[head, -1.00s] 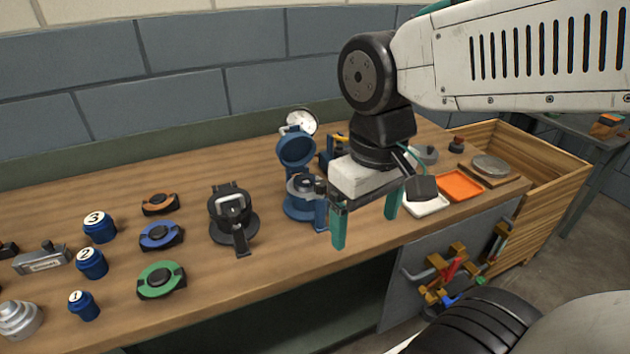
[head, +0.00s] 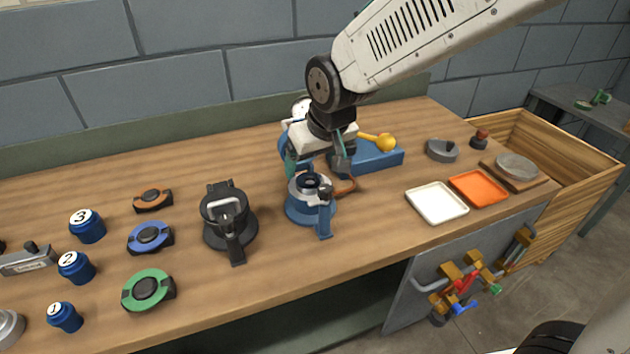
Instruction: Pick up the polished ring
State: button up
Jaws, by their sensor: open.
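The blue split casing (head: 297,212) stands open on the bench, with its latch arm hanging at the front. A grey, shiny ring-like part (head: 309,181) sits in its lower half around a dark centre; I cannot tell for sure that this is the polished ring. My gripper (head: 316,170) is open, pointing down just above and behind the casing's lower half. The gripper hides much of the raised lid (head: 284,147). I cannot tell whether the fingers touch anything.
A black clamp-like casing (head: 229,215) stands close on the left. A brown curved piece (head: 346,187) and a blue block with a yellow knob (head: 378,156) are close on the right. White (head: 437,203) and orange trays (head: 478,188) lie farther right. Bench front is clear.

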aim_at(310, 183)
jog(key=x, duration=0.6)
jog(key=shift+w+d+f, duration=0.1)
jog(key=shift+d+f, duration=0.2)
jog(key=shift+f, duration=0.05)
jog(key=c, duration=1.2)
